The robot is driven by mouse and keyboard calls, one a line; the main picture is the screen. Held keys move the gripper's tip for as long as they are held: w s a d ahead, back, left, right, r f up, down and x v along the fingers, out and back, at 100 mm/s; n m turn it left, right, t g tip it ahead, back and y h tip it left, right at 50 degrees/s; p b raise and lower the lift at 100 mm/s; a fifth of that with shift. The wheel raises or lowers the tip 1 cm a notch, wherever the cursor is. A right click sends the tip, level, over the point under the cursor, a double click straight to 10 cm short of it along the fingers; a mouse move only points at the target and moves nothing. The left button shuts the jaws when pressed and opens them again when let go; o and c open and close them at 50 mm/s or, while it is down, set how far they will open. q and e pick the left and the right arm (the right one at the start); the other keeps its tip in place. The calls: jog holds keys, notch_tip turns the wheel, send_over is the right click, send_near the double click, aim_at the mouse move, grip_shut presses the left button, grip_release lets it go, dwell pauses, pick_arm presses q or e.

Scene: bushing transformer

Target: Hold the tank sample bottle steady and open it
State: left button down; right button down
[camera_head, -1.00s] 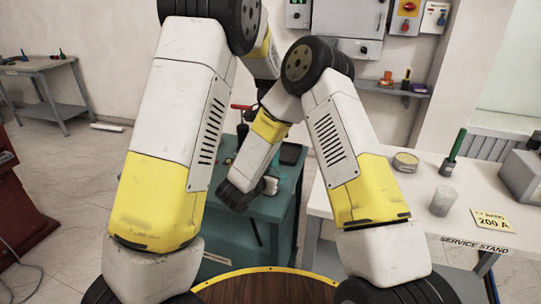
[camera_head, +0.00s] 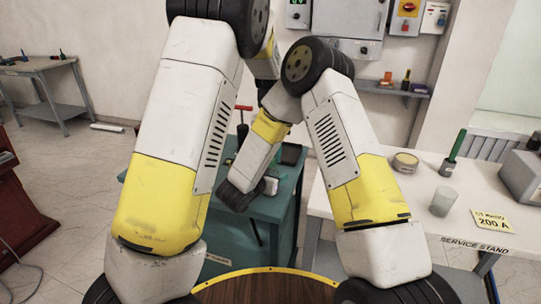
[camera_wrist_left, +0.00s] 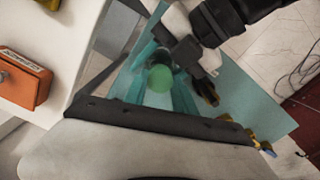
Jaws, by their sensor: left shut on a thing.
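The tank sample bottle (camera_wrist_left: 160,79) shows in the left wrist view as a round green top over a pale body, above the teal bench. My left gripper (camera_wrist_left: 160,97) is shut on it, though its fingers are hard to make out.
The teal bench (camera_head: 283,208) carries a red-handled tool (camera_head: 242,108). The white service stand (camera_head: 400,195) on the right holds a round tin (camera_head: 405,162), a grey cup (camera_head: 443,201), a green-handled tool (camera_head: 454,150) and a grey box (camera_head: 522,176). Open floor lies at left.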

pick_arm(q)
jog(key=shift+r, duration=0.15)
jog(key=shift+r, duration=0.95)
jog(key=shift+r, duration=2)
pick_arm(e)
jog(key=shift+c, duration=2.4)
grip_release()
